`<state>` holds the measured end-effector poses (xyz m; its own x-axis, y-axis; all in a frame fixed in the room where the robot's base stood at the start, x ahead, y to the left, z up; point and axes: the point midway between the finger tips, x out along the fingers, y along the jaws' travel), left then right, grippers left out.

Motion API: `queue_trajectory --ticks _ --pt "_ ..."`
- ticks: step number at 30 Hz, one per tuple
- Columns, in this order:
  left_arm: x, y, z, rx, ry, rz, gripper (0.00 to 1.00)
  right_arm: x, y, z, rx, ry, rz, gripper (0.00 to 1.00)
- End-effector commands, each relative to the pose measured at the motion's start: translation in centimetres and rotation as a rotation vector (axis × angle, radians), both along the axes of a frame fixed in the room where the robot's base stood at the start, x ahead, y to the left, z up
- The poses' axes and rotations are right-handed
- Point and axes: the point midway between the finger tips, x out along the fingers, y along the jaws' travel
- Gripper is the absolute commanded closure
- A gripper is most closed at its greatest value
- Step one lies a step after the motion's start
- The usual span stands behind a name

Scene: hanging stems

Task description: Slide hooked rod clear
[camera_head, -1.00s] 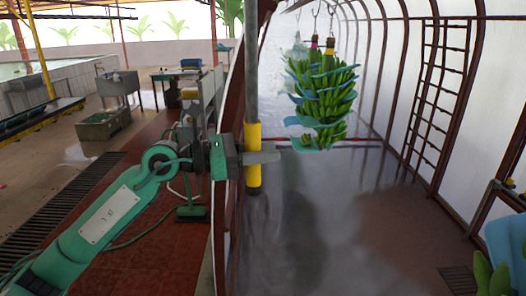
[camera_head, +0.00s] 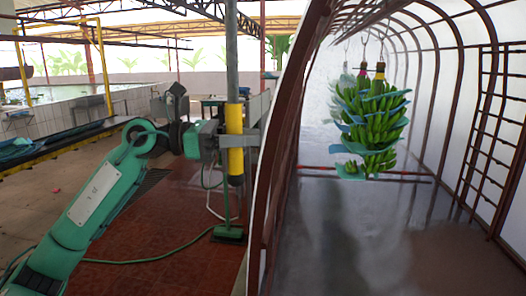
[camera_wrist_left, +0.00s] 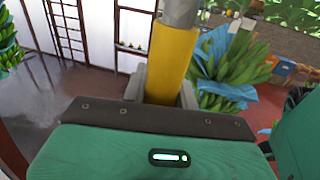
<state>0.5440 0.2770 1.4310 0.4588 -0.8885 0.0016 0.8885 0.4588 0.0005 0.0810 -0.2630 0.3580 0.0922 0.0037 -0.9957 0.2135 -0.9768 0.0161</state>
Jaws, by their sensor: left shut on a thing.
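The rod is a grey metal pole (camera_head: 232,60) with a yellow sleeve (camera_head: 235,165) on its lower part. It stands nearly upright, and its top runs out of the head view, so its hook is hidden. My left gripper (camera_head: 237,141) is shut around the yellow sleeve. In the left wrist view the sleeve (camera_wrist_left: 171,60) sits between the two grey fingers (camera_wrist_left: 160,92), with the grey pole (camera_wrist_left: 180,12) above it. My right gripper is not in view.
A banana bunch (camera_head: 372,125) with blue sheets hangs right of the rod, clear of it. A dark red arched frame (camera_head: 282,150) stands close to the rod's right. A ladder-like rack (camera_head: 492,140) is at far right. Open tiled floor (camera_head: 150,235) lies to the left.

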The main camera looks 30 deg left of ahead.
Motion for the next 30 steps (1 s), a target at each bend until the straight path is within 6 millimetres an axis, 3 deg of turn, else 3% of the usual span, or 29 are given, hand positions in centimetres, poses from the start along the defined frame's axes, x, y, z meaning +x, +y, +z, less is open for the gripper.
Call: queue_trajectory --ticks 10,11,14,24,30 --pt "-0.1 0.4 0.1 0.002 0.001 0.001 1.0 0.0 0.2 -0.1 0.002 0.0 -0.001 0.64" --pt "-0.1 0.4 0.1 0.002 0.001 0.002 0.69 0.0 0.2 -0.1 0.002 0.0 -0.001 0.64" --pt "-0.1 0.4 0.1 0.002 0.001 0.001 0.5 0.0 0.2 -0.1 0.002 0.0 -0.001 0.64" --pt "-0.2 0.6 -0.1 0.002 0.001 0.001 0.5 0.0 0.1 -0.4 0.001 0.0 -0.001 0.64" --pt "-1.4 3.0 -0.5 0.003 0.001 0.004 0.5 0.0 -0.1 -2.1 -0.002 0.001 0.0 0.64"
